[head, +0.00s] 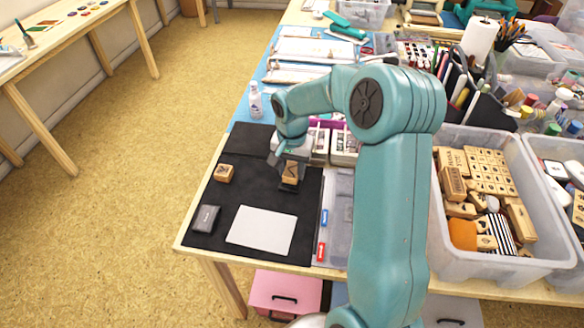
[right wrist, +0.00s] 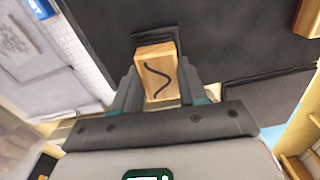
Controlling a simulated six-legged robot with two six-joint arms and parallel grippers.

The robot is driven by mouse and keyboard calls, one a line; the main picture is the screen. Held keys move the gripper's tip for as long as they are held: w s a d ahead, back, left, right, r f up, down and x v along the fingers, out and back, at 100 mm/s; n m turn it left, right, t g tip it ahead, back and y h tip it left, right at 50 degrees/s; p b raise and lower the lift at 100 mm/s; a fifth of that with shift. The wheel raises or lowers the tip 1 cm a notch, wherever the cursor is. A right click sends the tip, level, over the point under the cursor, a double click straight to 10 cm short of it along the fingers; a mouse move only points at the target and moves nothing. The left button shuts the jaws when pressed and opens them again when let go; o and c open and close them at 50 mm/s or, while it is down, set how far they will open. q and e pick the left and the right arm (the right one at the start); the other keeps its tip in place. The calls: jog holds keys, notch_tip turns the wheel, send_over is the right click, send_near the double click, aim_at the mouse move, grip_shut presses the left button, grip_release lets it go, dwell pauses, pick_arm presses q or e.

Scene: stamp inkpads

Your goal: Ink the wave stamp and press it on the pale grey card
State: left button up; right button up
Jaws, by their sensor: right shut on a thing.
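My right gripper (head: 291,166) is shut on a small wooden stamp (head: 291,173) over the black mat (head: 255,191). In the right wrist view the wooden stamp (right wrist: 157,80) sits between the fingers and shows a dark wavy line on the face towards the camera. A dark, flat inkpad-like thing (right wrist: 158,38) shows just beside and below it; whether the stamp touches it I cannot tell. The pale grey card (head: 261,230) lies flat on the mat's near part. My left gripper is not in view.
Another wooden stamp (head: 223,173) stands at the mat's left, with a dark grey case (head: 205,219) nearer. A grey tray with blue and red labels (head: 336,215) borders the mat's right. A bin of wooden stamps (head: 490,200) stands further right. A bottle (head: 255,101) stands behind.

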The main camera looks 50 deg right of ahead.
aim_at(292, 170)
jog(key=shift+r, duration=0.1)
dwell(0.7)
jog(key=shift+r+p, duration=0.45)
jog(key=shift+r+p, duration=2.1)
jog(key=shift+r, duration=0.7)
